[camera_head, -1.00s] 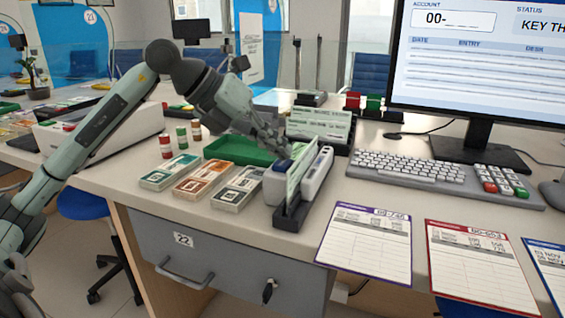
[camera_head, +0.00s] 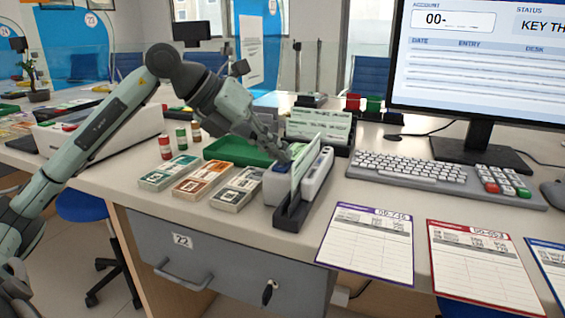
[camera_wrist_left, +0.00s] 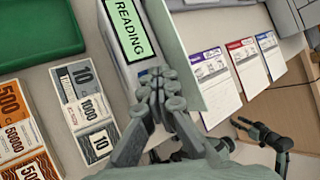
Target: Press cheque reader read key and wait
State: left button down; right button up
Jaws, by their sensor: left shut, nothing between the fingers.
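The cheque reader (camera_head: 315,178) stands near the counter's front edge, with a pale cheque (camera_head: 306,162) upright in its slot. In the left wrist view the reader's green display (camera_wrist_left: 130,28) shows "READING", and the cheque (camera_wrist_left: 182,55) rises beside it. My left gripper (camera_head: 287,158) is shut and empty, pointing down at the reader's left part. In the left wrist view its fingertips (camera_wrist_left: 160,80) are at a small blue key (camera_wrist_left: 142,73) just below the display and largely hide it. I cannot tell whether they touch it. Dark jointed parts (camera_wrist_left: 265,136), possibly my right gripper, show at lower right.
Bundles of banknotes (camera_head: 203,181) lie left of the reader, with a green tray (camera_head: 235,150) behind them. A keyboard (camera_head: 405,170) and a monitor (camera_head: 480,60) are to the right. Printed forms (camera_head: 368,243) lie along the front edge. A cheque stand (camera_head: 320,127) is behind the reader.

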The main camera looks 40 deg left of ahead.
aim_at(278, 165)
pick_arm(q)
jog(key=shift+r+p, duration=0.6)
jog(key=shift+r, duration=0.25)
notch_tip(278, 165, up, 5)
jog(key=p, duration=0.4)
dwell(0.8)
